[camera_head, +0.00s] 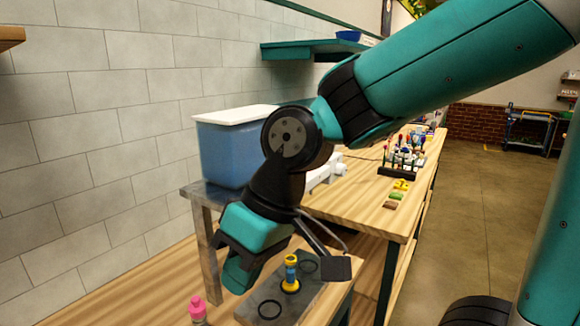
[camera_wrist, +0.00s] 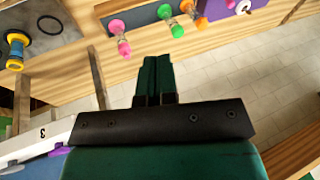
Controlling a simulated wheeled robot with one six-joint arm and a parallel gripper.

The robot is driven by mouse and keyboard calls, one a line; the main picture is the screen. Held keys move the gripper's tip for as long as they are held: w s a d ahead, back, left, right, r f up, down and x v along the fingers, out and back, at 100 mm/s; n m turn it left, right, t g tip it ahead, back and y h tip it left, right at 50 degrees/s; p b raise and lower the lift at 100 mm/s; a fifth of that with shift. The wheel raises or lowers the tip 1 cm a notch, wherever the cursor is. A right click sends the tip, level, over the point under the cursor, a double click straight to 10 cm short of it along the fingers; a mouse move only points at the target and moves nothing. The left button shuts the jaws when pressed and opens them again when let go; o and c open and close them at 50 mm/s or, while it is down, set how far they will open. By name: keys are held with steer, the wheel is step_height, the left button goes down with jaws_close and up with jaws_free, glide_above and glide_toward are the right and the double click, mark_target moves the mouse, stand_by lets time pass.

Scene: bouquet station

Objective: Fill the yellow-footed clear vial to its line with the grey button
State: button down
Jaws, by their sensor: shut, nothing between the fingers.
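A yellow-footed vial (camera_head: 291,272) with a blue middle and a yellow top stands upright on a grey plate (camera_head: 258,302). It also shows at the upper left of the wrist view (camera_wrist: 15,50). Whether the blue is liquid or the vial's own colour I cannot tell. My gripper (camera_head: 237,276) is shut and empty, left of the vial and apart from it. Its closed fingers (camera_wrist: 156,72) show in the wrist view, over the gap beside the bench. I cannot make out a grey button in either view.
A blue tank (camera_head: 226,152) with a white lid stands on a metal stand behind my wrist. A rack of coloured items (camera_head: 402,160) stands on the farther bench. Dark rings mark the grey plate.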

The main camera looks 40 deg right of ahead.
steer(key=w+d+r+m+t+p, duration=0.2)
steer(key=w+d+r+p, duration=0.1)
steer(key=w+d+r, duration=0.3)
steer(key=w+d+r+m+t+p, duration=0.2)
steer(key=w+d+r+m+p, duration=0.15)
steer(key=w, duration=0.45)
steer(key=w+d+r+m+t+p, duration=0.1)
steer(key=w+d+r, duration=0.1)
steer(key=d, duration=0.5)
steer(key=w+d+r+m+t+h+p, duration=0.1)
steer(key=w+d+r+m+t, duration=0.1)
steer(key=w+d, duration=0.3)
steer(key=shift+w+d+p, duration=0.25)
steer(key=shift+d+p, duration=0.15)
steer(key=shift+d, duration=0.7)
steer(key=shift+f, duration=0.1)
step_height(320, 180, down, 9)
steer(key=b, duration=0.7)
steer(key=shift+f+b, duration=0.25)
steer(key=shift+b, duration=0.15)
